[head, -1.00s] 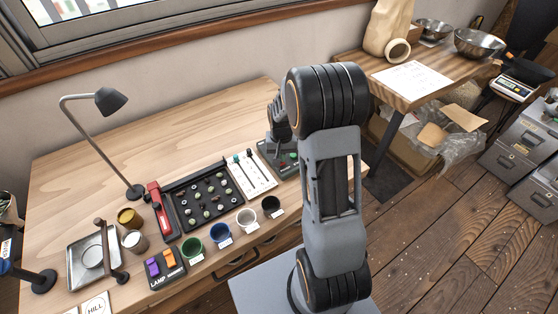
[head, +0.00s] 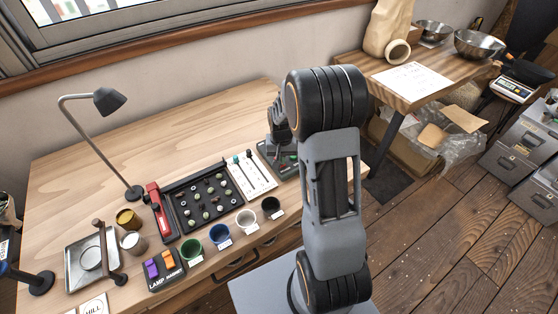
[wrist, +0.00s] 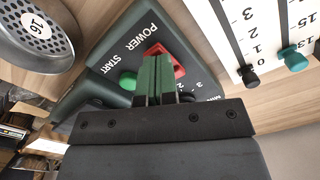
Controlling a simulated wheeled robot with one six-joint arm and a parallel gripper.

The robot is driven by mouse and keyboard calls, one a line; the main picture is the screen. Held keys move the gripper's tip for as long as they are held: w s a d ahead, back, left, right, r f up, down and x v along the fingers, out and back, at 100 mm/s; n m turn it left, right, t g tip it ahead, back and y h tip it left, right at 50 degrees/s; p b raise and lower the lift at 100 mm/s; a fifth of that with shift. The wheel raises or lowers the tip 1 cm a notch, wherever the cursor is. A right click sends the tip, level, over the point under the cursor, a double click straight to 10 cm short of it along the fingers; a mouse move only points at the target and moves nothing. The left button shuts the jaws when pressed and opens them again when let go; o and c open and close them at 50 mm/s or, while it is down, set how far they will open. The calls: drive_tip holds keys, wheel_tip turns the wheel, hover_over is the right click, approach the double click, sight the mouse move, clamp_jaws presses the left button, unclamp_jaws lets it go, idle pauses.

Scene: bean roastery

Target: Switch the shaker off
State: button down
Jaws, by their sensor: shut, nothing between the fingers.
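A dark control panel (wrist: 120,45) fills the middle of the wrist view, lettered POWER and START. It carries a red switch (wrist: 176,70) and a green button (wrist: 128,80). In the head view the panel (head: 268,149) stands at the right end of the bench. My gripper (wrist: 156,64) is shut and empty, its green fingertips over the panel right beside the red switch. I cannot tell whether they touch it. My arm hides part of the panel in the head view. A switch box (head: 165,283) with purple and orange switches, lettered LAMP, stands at the bench front.
A perforated pan (wrist: 38,58) labelled 16 is close to the left of the panel. A white slider board (wrist: 262,35) is to its right. A black bean tray (head: 183,216) with a red part, several cups and a desk lamp (head: 110,100) stand farther left. The bench's back is clear.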

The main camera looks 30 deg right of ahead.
drive_tip(key=shift+r+p, duration=2.4)
drive_tip(key=shift+r, duration=1)
drive_tip(key=s+a+r+n+t, duration=0.1)
drive_tip(key=s+a+r+n, duration=0.1)
drive_tip(key=s+a+r, duration=0.2)
drive_tip(key=s+a+r+n+t, duration=0.2)
drive_tip(key=s+a+r, duration=0.3)
drive_tip(key=s+r, duration=0.5)
drive_tip(key=shift+s+a+r+n+t, duration=0.3)
drive_tip(key=shift+s+r, duration=0.1)
drive_tip(key=shift+s, duration=0.7)
